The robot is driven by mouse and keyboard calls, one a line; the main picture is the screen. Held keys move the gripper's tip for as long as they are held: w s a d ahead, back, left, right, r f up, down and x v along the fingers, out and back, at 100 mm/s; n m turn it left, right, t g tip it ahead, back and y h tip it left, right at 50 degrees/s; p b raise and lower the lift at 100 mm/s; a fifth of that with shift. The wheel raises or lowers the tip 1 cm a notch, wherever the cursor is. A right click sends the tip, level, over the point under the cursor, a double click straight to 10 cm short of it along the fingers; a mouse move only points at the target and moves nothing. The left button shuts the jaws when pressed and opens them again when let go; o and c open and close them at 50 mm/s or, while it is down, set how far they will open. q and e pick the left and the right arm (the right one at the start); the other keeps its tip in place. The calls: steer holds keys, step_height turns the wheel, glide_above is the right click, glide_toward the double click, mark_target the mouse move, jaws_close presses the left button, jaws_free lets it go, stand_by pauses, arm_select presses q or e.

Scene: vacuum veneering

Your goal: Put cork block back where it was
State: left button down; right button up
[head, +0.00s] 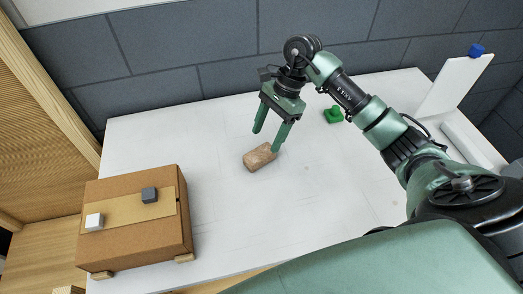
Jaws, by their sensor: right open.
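The cork block (259,157) is a small brown speckled block lying on the white table, near the middle of the head view. My right gripper (268,141) is open, with its two green fingers pointing down just above and beside the block. One fingertip is close to the block's upper right edge; I cannot tell whether it touches. My left gripper is not in view.
The white table (225,215) is mostly clear around the block. A cardboard box (140,240) with a white cube (95,222) and a dark grey cube (149,195) on top stands at the left. A green piece (333,115) lies behind my right arm. A white panel with a blue knob (477,50) stands at the right.

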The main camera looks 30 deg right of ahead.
steer(key=b+v, duration=0.1)
steer(key=v, duration=0.4)
stand_by(0.4)
